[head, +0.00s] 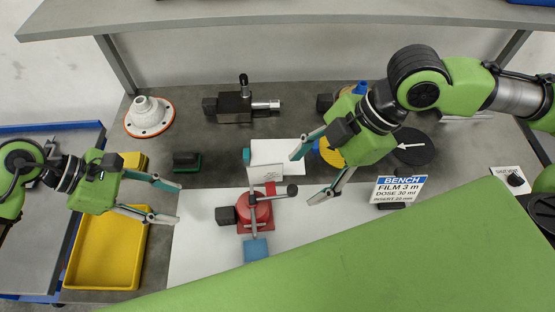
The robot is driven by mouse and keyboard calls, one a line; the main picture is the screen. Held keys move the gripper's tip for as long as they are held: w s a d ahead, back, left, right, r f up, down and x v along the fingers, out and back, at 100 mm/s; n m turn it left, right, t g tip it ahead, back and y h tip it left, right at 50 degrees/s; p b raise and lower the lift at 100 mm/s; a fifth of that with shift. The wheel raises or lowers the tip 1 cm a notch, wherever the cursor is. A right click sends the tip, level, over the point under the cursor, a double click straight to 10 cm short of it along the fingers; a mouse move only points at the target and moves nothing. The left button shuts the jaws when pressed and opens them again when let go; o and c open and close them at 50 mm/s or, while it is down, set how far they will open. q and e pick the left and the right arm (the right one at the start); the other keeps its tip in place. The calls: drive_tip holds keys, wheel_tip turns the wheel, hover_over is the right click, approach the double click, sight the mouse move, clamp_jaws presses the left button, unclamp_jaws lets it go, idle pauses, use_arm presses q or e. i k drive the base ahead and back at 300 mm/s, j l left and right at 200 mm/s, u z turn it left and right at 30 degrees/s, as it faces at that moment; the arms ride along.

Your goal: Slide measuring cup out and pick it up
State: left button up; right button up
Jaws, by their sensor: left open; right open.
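I cannot clearly make out a measuring cup in the head view. A yellow round item with a blue part (329,155) lies on the bench, partly covered by my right gripper; I cannot tell if it is the cup. My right gripper (302,176) is open and empty. Its fingers point left, above the right side of a white block (280,152). My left gripper (180,203) is open and empty, with its fingers pointing right, near the left edge of the white sheet (200,255).
A red press (256,212) with a lever and blue block stands mid-bench. A white cone (147,114), a black device (235,105) and a small green-based block (187,160) are behind. A yellow tray (105,255) is left, a bench sign (398,189) right. A shelf (300,12) overhangs the back.

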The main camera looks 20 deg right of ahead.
sight(252, 251)
drive_tip(key=k, duration=2)
